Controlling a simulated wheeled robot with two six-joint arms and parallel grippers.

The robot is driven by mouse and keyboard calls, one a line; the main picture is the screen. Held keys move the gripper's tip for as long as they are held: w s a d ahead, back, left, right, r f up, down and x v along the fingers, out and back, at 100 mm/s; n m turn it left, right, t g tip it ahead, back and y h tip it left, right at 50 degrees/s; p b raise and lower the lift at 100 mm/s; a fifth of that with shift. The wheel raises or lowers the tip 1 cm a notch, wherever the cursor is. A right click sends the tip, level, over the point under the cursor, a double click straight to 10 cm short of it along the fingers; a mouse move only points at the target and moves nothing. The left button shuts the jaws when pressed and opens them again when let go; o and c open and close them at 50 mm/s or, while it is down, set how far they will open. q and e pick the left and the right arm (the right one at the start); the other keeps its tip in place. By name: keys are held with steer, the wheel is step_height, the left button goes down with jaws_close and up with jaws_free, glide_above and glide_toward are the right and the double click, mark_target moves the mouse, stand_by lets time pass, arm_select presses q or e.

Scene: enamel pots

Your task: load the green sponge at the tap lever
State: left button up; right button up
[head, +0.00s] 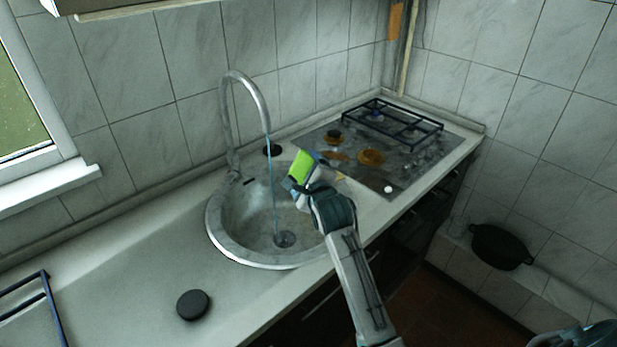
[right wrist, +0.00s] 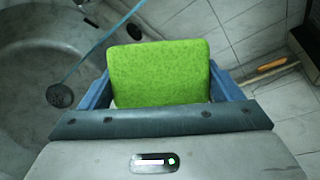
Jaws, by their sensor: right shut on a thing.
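The green sponge (head: 301,164) is in my right gripper (head: 299,178), over the right part of the round sink. In the right wrist view the sponge (right wrist: 160,72) sits between the two blue fingers of the right gripper (right wrist: 160,90), which is shut on it. The tap (head: 230,115) is a tall curved metal spout at the back of the sink. Its lever (head: 236,177) seems to be the small part at the tap's base, left of the sponge and apart from it. A thin blue stream (head: 272,190) runs from the spout to the drain.
The round sink (head: 218,232) is set in a grey counter (head: 110,265). A black disc (head: 193,305) lies on the front counter. A dirty hob (head: 405,160) with a dark grate (head: 395,118) is to the right. A black pan (head: 500,247) is lower right.

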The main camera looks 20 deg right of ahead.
mark_target(297, 171)
steer(key=w, duration=0.1)
steer(key=b, duration=0.1)
steer(key=w+a, duration=0.1)
steer(key=shift+w+a+f, duration=0.1)
steer(key=shift+w+f, duration=0.25)
steer(key=shift+w+a+f+b, duration=0.1)
steer(key=shift+w+b, duration=0.25)
steer(key=shift+b, duration=0.05)
arm_select(q)
step_height(297, 171, down, 7)
steer(key=a+b, duration=0.1)
steer(key=b, duration=0.3)
steer(key=shift+r, duration=0.2)
arm_select(e)
steer(key=w+a+f, duration=0.1)
steer(key=w+a, duration=0.1)
steer(key=w, duration=0.6)
steer(key=shift+w+a+f, duration=0.2)
steer(key=shift+w+f, duration=0.05)
steer(key=shift+f, duration=0.05)
arm_select(q)
steer(key=shift+s+a, duration=0.1)
steer(key=shift+a, duration=0.1)
